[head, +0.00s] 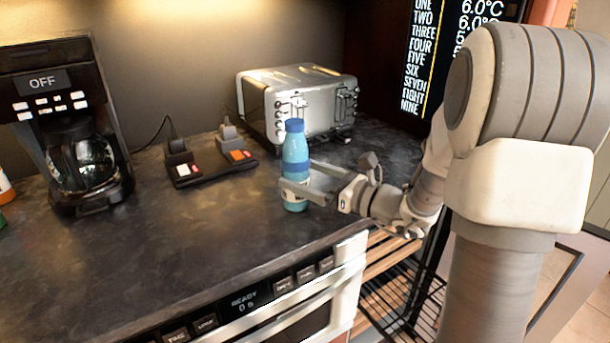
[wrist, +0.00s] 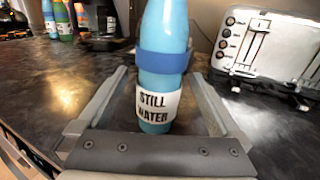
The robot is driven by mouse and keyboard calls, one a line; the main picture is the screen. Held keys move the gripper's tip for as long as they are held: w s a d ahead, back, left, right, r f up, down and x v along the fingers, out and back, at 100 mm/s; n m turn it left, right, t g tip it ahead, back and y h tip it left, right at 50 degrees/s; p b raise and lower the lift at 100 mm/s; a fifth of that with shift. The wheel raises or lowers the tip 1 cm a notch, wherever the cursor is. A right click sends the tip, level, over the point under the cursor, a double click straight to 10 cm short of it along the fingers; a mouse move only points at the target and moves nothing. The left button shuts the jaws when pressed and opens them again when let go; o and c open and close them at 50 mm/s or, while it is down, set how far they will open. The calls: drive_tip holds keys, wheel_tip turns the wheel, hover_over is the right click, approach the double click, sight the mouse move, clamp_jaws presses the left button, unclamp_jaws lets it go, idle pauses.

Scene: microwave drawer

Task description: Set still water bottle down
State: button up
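The still water bottle (head: 295,155) is light blue with a darker blue cap and band. It is upright near the counter's front edge, and its base appears to rest on the dark countertop (head: 200,235). In the wrist view the bottle (wrist: 155,102) shows its white "STILL WATER" label, and its top is cut off. My gripper (head: 298,175) reaches in from the right, with one finger on each side of the bottle. In the wrist view the fingers of my gripper (wrist: 160,75) are spread, with visible gaps between them and the bottle.
A silver toaster (head: 300,100) stands behind the bottle. A black power strip with plugs (head: 212,170) lies to its left, and a coffee maker (head: 65,125) stands at the far left. A microwave drawer (head: 300,325) is below the front edge.

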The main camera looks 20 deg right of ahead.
drive_tip(key=shift+r, duration=0.2)
drive_tip(key=p+v, duration=0.1)
drive_tip(key=v, duration=1.1)
drive_tip(key=shift+p, duration=0.3)
drive_tip(key=shift+f, duration=0.1)
